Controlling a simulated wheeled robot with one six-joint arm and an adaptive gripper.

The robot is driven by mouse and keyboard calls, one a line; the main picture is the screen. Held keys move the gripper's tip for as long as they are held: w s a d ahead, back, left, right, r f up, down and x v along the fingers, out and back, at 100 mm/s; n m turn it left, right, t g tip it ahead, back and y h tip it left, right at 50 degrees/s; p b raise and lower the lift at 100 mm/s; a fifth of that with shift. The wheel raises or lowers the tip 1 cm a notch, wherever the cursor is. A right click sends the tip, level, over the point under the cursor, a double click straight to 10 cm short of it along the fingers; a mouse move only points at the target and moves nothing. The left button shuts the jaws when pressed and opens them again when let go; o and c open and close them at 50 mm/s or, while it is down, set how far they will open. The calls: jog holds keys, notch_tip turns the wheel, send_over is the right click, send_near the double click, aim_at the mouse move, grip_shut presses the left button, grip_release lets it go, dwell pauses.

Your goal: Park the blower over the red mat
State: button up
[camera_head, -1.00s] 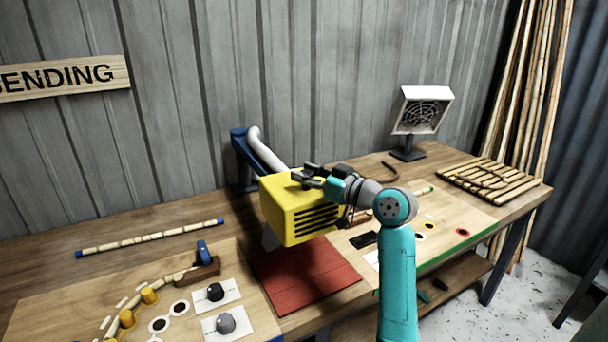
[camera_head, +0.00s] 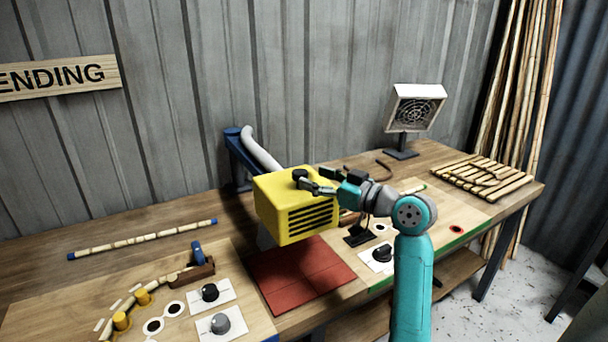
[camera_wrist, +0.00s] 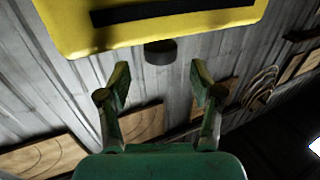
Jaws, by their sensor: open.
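The blower is a yellow box (camera_head: 297,222) with dark vent slots. It hangs on a blue swing arm (camera_head: 241,160) at the back of the bench, with a pale hose behind. In the head view it overlaps the back part of the red mat (camera_head: 303,280); its exact height above the mat is hard to tell. A black knob (camera_head: 300,174) sits on its top. My gripper (camera_head: 315,181) is at the blower's upper right. In the wrist view my gripper (camera_wrist: 160,72) is open and empty, with the knob (camera_wrist: 160,52) just beyond its fingertips.
Panels with two control knobs (camera_head: 220,323) and a bending jig with yellow pegs (camera_head: 122,320) lie left of the mat. A white fan (camera_head: 416,108) and a rattan rack (camera_head: 482,182) stand to the right. A segmented rattan stick (camera_head: 143,239) lies at the left.

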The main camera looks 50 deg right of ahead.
aim_at(309, 210)
jog(key=s, duration=0.7)
jog(key=shift+d, duration=0.25)
jog(key=shift+w, duration=0.1)
jog(key=a+f, duration=0.1)
jog(key=f, duration=0.1)
jog(key=w+a+f+m, duration=0.1)
jog(key=f, duration=0.1)
jog(key=w+a+f+m, duration=0.1)
jog(key=f, duration=0.2)
jog(key=shift+a+h, duration=0.15)
jog(key=shift+h, duration=0.25)
jog(key=s+a+f+m+g+h, duration=0.1)
jog(key=a+f+m, duration=0.1)
jog(key=a+f, duration=0.4)
jog(key=s+a+f+m+h, duration=0.1)
jog(key=a+f+m, duration=0.15)
jog(key=f, duration=0.65)
jog(key=s+a+f+g+h, duration=0.1)
jog(key=s+a+f+g, duration=0.1)
jog(key=s+a+f, duration=0.8)
jog(key=s+a+n+y, duration=0.1)
jog(key=s+a, duration=0.4)
jog(key=s, duration=0.5)
jog(key=s+a+r+n+y, duration=0.1)
jog(key=s+a+n, duration=0.3)
jog(key=s, duration=0.7)
jog(key=shift+s+a+r+n+y, duration=0.15)
jog(key=shift+a+r+n+y, duration=0.15)
jog(key=shift+a, duration=0.2)
